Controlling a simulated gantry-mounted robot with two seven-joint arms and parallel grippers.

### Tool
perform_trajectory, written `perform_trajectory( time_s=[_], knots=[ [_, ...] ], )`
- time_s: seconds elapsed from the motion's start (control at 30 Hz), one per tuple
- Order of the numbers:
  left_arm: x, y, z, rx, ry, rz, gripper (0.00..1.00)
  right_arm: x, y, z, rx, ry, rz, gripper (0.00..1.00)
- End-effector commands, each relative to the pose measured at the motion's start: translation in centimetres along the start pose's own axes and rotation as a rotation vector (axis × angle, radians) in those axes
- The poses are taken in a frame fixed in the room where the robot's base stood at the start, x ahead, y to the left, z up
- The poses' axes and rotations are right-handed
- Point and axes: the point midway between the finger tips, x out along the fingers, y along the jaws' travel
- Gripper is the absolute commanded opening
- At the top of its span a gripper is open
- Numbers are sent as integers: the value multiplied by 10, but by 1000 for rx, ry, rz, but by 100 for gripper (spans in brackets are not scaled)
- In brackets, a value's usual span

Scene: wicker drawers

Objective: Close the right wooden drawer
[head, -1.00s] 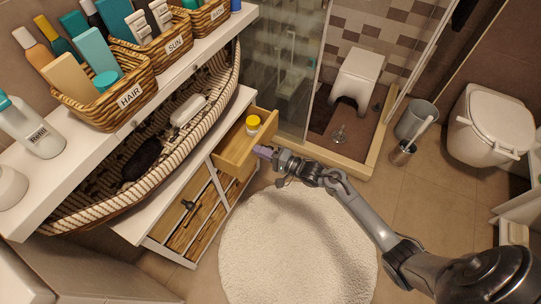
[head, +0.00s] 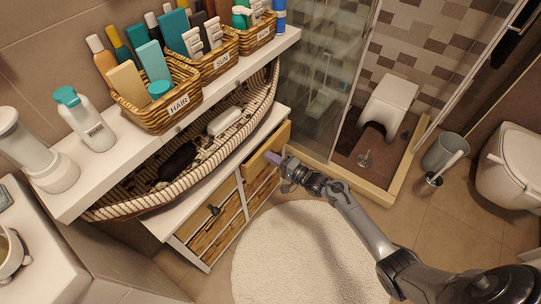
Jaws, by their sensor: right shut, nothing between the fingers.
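The right wooden drawer (head: 266,152) is the upper right one in the white cabinet below the long basket. Its light wood front stands slightly out from the cabinet at most, and its inside is hidden. My right gripper (head: 273,158) is shut and empty, with its purplish fingertips at the drawer front. They look to be touching it, but the exact contact is hard to tell. My left gripper is not in view.
A lower drawer column with a dark knob (head: 214,210) is to the left. The long striped basket (head: 190,185) rests on the cabinet top. A round white rug (head: 300,255) covers the floor in front. The glass shower screen (head: 315,85) stands close behind.

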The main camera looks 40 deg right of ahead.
Motion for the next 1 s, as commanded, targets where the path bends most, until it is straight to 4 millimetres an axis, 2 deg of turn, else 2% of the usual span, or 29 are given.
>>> perform_trajectory(
  time_s=[0.03, 0.17, 0.3, 0.5, 0.67, 0.87, 1.0],
  knots=[
    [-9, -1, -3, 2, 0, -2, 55, -5, -4, 1, 2, -1, 4, 0],
    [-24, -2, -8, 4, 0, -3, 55, -18, -4, 4, 3, -7, 5, 0],
    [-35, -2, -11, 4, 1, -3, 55, -48, -3, 4, 2, -7, 6, 0],
    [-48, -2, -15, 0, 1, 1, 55, -84, -2, 3, 2, -7, 5, 0],
    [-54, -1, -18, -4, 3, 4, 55, -104, -1, 3, 1, -7, 4, 2],
    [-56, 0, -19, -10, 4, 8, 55, -114, 0, 3, -63, -7, 2, 32],
    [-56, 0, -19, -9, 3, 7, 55, -115, 1, 2, -257, -7, 3, 54]
  ],
)
